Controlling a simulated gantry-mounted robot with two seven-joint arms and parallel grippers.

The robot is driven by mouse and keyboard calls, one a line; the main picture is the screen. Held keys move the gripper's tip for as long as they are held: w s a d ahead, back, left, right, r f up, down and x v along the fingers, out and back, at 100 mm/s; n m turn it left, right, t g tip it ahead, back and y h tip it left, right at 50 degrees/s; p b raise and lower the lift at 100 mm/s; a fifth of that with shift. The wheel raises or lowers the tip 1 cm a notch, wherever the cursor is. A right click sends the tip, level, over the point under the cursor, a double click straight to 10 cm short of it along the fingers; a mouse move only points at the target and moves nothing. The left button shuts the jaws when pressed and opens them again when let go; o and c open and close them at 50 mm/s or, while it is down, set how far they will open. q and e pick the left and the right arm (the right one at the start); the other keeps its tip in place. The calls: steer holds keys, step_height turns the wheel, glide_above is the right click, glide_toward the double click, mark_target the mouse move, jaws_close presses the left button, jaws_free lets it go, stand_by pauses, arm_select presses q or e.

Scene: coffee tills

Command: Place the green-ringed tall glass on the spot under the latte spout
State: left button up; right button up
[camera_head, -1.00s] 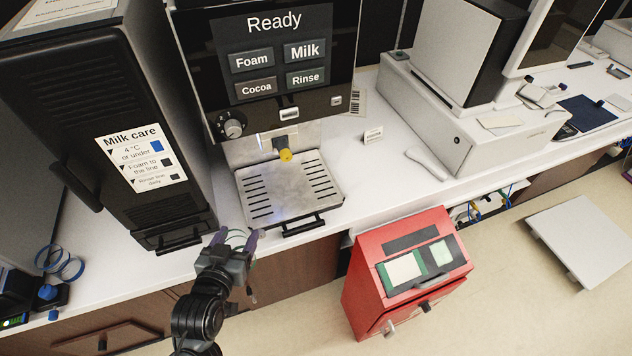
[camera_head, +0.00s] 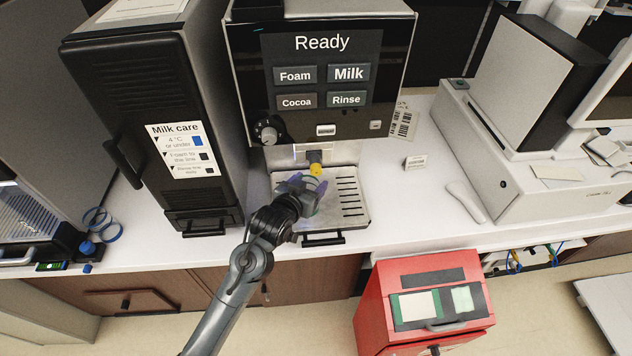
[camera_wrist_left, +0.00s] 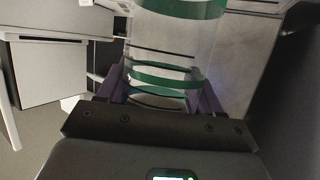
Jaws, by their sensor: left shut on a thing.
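My left gripper (camera_head: 306,194) is over the slotted metal drip tray (camera_head: 350,203) of the coffee machine, just below and left of the yellow-tipped spout (camera_head: 315,168). In the left wrist view the gripper (camera_wrist_left: 160,92) is shut on a clear tall glass with green rings (camera_wrist_left: 170,55). The purple fingers sit on both sides of it. In the head view the glass is mostly hidden by the gripper and hard to make out. I cannot tell whether its base touches the tray. My right gripper is not in view.
The machine's screen (camera_head: 322,70) reads Ready, with Foam, Milk, Cocoa and Rinse. A black milk fridge (camera_head: 140,110) stands close on the left. A small sign (camera_head: 415,162) and a white handled tool (camera_head: 465,202) lie right on the counter. A red box (camera_head: 425,300) stands below in front.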

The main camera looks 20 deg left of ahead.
mark_target(312, 187)
arm_select(q)
steer(key=w, duration=0.4)
steer(key=shift+w+d, duration=0.15)
steer(key=shift+d, duration=0.05)
steer(key=shift+f, duration=1.75)
steer(key=shift+f, duration=0.15)
steer(key=o, duration=1.1)
